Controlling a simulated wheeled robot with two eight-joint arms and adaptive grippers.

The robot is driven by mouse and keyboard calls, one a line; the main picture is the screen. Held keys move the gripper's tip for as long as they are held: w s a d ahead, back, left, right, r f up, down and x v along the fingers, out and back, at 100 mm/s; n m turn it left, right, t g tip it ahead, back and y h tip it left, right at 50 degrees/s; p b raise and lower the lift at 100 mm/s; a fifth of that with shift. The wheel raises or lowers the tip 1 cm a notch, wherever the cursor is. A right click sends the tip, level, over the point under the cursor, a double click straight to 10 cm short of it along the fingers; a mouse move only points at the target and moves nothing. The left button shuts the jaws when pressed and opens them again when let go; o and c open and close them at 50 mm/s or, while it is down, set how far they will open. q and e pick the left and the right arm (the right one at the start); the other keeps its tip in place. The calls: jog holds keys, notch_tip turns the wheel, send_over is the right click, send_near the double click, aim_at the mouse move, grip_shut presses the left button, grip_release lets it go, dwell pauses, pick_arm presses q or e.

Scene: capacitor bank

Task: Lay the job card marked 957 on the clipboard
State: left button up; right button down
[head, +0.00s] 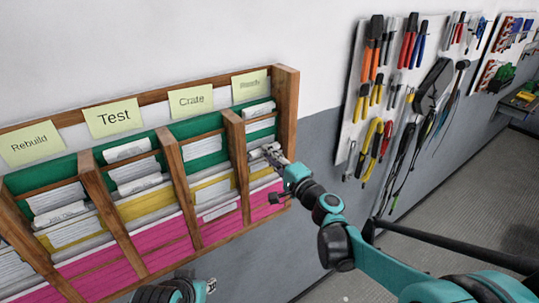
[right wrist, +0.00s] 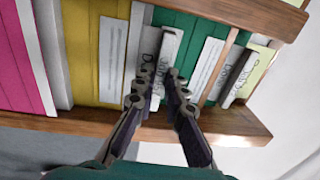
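Job cards stand in a wooden wall rack (head: 287,110). My right gripper (head: 268,153) reaches into the rack's rightmost compartment. In the right wrist view its two fingertips (right wrist: 157,78) are apart, on either side of a white card (right wrist: 150,68) with dark handwriting, in front of a green folder. The writing is partly covered and I cannot read a number; whether the fingers touch the card is unclear. Part of my left arm (head: 172,291) shows at the bottom edge of the head view; its fingers are not clear. No clipboard and no readable 957 are in view.
Yellow labels read Rebuild (head: 32,144), Test (head: 113,118) and Crate (head: 190,100); the rightmost label (head: 250,84) is blurred. Wooden dividers (head: 173,163) separate green, yellow and pink folders. A tool board (head: 400,85) hangs to the right. The floor (head: 470,200) there looks clear.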

dwell(0.3)
jog(key=r+b, duration=0.1)
jog(key=b, duration=0.2)
jog(key=shift+w, duration=0.15)
jog(key=shift+r+b, duration=0.25)
jog(key=shift+b, duration=0.05)
jog(key=shift+r, duration=0.35)
notch_tip(320, 180, up, 2)
jog(key=shift+r+p, duration=0.15)
jog(key=shift+p, duration=1)
jog(key=shift+s+r+p, duration=0.2)
jog(key=shift+r+p, duration=0.25)
jog(key=shift+r, duration=0.05)
jog(key=r+p+v, duration=0.1)
jog(key=p+v, duration=0.1)
jog(key=v, duration=0.9)
jog(key=shift+s+d+r, duration=0.2)
jog(key=shift+s+d, duration=0.1)
